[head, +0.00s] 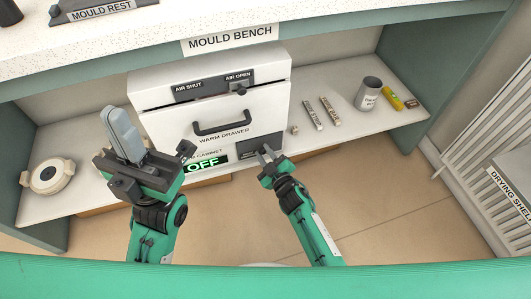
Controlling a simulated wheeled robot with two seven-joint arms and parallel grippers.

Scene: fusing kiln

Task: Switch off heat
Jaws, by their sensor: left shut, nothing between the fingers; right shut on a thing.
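The white warm drawer cabinet (165,130) stands on the shelf under the mould bench. Its lit green display (203,165) reads OFF. A dark control panel (262,143) sits at its lower right, with a label mostly covered. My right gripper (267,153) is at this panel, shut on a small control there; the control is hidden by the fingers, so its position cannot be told. My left gripper (120,128) is shut and empty, raised in front of the cabinet's left side.
The drawer has a dark handle (222,125), and an air slider (241,90) stands at AIR OPEN. A round cream pot (52,177) is at the left of the shelf.

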